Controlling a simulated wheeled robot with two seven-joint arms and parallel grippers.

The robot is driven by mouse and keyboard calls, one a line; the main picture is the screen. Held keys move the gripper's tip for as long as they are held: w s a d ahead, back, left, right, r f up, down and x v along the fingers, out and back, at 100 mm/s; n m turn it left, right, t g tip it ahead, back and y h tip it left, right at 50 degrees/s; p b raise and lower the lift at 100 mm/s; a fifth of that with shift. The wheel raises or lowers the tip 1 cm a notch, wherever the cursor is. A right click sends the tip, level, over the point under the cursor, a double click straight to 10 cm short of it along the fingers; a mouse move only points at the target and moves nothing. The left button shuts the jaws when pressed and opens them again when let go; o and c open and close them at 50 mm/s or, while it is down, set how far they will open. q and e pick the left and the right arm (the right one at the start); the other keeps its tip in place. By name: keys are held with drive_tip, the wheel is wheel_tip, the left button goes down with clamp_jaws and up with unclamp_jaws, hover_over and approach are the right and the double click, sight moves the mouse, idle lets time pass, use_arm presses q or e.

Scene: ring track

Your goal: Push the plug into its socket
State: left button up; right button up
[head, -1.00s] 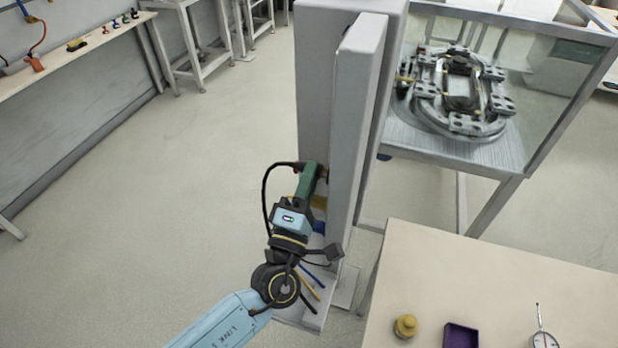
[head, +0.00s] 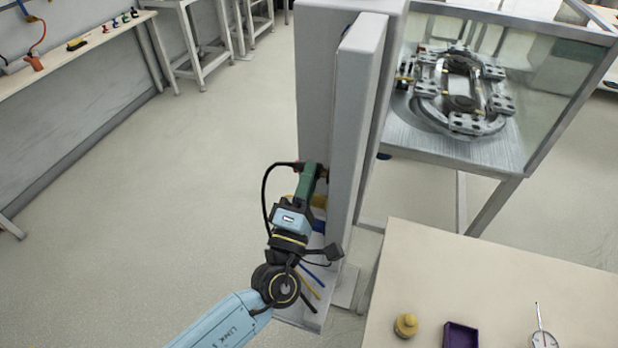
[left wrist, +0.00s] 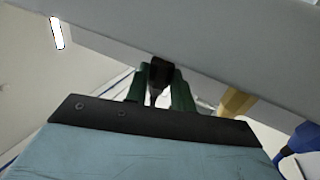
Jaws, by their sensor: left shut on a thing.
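My left gripper (head: 309,176) reaches up to the grey cabinet (head: 311,80), on the left side of its tall upright panel (head: 358,120). In the left wrist view its green fingers (left wrist: 160,92) are shut on a black plug (left wrist: 158,73), right at the edge of a grey surface. I cannot tell whether the plug is touching or inside a socket. The socket itself is hidden. My right gripper is not in view.
Yellow (left wrist: 237,101) and blue (left wrist: 305,142) parts sit beside the fingers, along the cabinet. A glass-walled ring track (head: 462,100) stands behind at right. A table with a yellow-capped object (head: 405,325) and a purple tray (head: 460,336) is front right. Floor at left is clear.

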use_arm(q)
drive_tip(key=shift+s+d, duration=0.2)
drive_tip(key=shift+d, duration=0.4)
idle(0.6)
drive_tip(key=o, duration=1.1)
drive_tip(key=shift+c, duration=0.2)
drive_tip(key=b+v, duration=0.3)
drive_tip(key=v, duration=1)
drive_tip(key=shift+s, duration=0.2)
